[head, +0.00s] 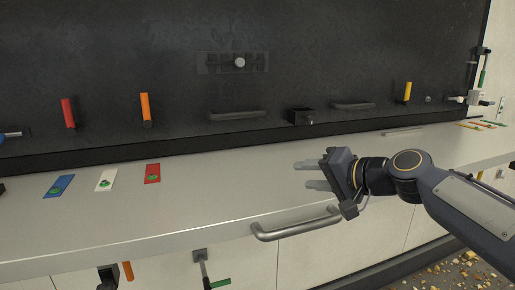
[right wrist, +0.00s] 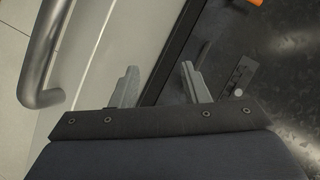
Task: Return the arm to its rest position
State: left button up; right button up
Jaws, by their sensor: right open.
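My right gripper (head: 306,175) is open and empty in the head view. Its arm comes in from the right, and its fingers point left, over the light ledge and above the large front handle (head: 297,223). In the right wrist view its two grey fingers (right wrist: 158,88) stand apart with nothing between them. The large handle also shows at the upper left of the right wrist view (right wrist: 38,70).
A dark panel (head: 300,60) stands behind the ledge (head: 230,190), carrying a red handle (head: 68,113), orange handle (head: 145,109), yellow handle (head: 408,91) and small black box (head: 300,116). Blue (head: 60,186), white (head: 106,180) and red (head: 153,173) plates lie on the ledge. Rubble (head: 450,272) covers the floor.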

jog(key=s+d+f+n+g+h, duration=0.1)
jog(key=s+d+f+h, duration=0.1)
jog(key=s+f, duration=0.5)
jog(key=s+d+f+g+h+p, duration=0.1)
jog(key=s+d+f, duration=0.3)
jog(key=s+f, duration=0.4)
jog(key=s+d+f+n+g+h, duration=0.1)
jog(key=s+f, duration=0.7)
jog(key=s, duration=0.8)
jog(key=shift+s+d+n+g+h, duration=0.3)
jog(key=shift+d+g+h, duration=0.5)
jog(key=shift+d+h, duration=0.25)
jog(key=shift+c, duration=0.5)
jog(key=shift+a, duration=0.1)
